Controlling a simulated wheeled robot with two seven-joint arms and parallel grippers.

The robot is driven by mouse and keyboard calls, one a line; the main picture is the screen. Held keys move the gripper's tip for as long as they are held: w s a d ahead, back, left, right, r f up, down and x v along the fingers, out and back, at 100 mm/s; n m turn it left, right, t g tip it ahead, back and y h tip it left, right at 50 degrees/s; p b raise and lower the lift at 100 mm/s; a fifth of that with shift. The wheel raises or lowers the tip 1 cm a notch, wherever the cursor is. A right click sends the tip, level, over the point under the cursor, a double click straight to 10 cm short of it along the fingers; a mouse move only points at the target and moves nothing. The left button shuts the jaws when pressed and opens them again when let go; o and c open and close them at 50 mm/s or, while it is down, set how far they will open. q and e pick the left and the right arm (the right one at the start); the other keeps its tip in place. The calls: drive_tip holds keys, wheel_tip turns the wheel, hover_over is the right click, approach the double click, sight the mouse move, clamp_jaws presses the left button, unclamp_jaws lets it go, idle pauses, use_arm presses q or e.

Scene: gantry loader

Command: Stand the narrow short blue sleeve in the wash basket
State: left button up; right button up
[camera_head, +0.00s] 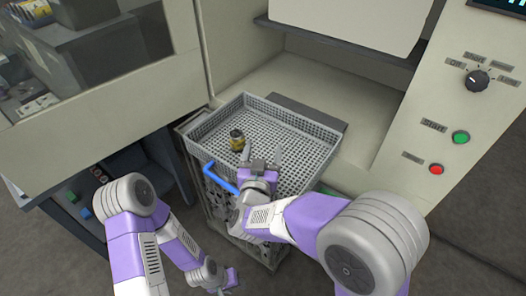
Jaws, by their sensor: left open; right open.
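The wash basket (322,146) is a grey perforated tray on a cart in the middle of the head view. A small yellow and dark cylinder (237,141) stands upright in its left part. My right gripper (262,160) is over the basket, open and empty, to the right of that cylinder. My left gripper (231,281) is low beside the cart, open, with nothing visible in it. A small blue piece (72,196) lies in the dark unit at left; it is too small to tell if it is the narrow short blue sleeve.
A bent blue handle (219,179) is at the basket's near left edge. A green piece (86,213) lies near the blue piece. The machine's control panel (462,120) rises at right. Most of the basket floor is bare, though my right arm hides its near part.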

drive_tip(key=shift+r, duration=0.25)
drive_tip(key=shift+r+p, duration=0.4)
drive_tip(key=shift+p, duration=0.15)
drive_tip(key=s+a, duration=0.1)
drive_tip(key=s, duration=1.1)
drive_tip(key=shift+a, duration=0.35)
drive_tip(key=shift+f, duration=0.1)
